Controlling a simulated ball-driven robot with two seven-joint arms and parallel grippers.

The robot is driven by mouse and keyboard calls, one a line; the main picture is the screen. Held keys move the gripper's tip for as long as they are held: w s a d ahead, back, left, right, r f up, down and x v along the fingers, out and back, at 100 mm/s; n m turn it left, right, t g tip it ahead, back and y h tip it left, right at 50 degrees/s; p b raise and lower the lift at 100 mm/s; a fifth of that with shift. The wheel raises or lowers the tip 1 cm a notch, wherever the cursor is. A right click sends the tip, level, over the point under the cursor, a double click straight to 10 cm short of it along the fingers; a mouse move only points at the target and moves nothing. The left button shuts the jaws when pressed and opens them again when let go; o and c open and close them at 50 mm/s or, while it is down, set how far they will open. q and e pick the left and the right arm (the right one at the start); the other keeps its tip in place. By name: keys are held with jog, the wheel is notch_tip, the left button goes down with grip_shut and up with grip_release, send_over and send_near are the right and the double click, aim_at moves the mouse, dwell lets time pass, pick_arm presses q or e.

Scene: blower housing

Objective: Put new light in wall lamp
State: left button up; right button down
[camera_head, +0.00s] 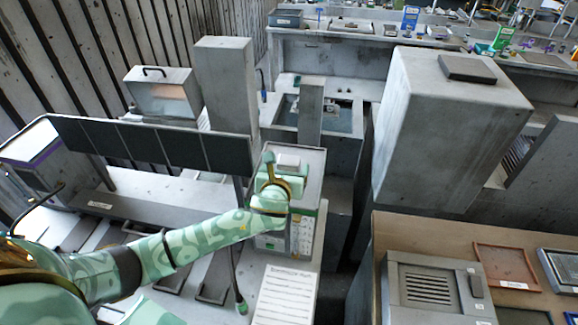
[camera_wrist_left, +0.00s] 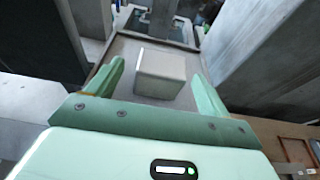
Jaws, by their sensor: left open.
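A small pale block (camera_head: 288,160) sits on the flat top of a grey-white instrument (camera_head: 313,185). My left gripper (camera_head: 281,178) is over that top, with the block just beyond its fingers in the head view. In the left wrist view the block (camera_wrist_left: 160,73) shows between the two open green fingers, with a gap on each side. I cannot tell whether the fingertips reach down to its sides. I cannot pick out a wall lamp or a light bulb in either view. My right gripper is not in view.
A row of dark panels (camera_head: 150,143) stands left of the instrument. A tall grey block (camera_head: 226,85) and a big grey cabinet (camera_head: 440,125) rise behind and to the right. A printed sheet (camera_head: 285,295) lies in front. A brown table (camera_head: 420,232) holds a grilled device (camera_head: 430,290).

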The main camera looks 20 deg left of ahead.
aim_at(288, 167)
pick_arm(q)
jog(key=x, duration=0.3)
jog(key=shift+w+f, duration=0.1)
jog(key=shift+w, duration=0.05)
jog(key=c, duration=1.2)
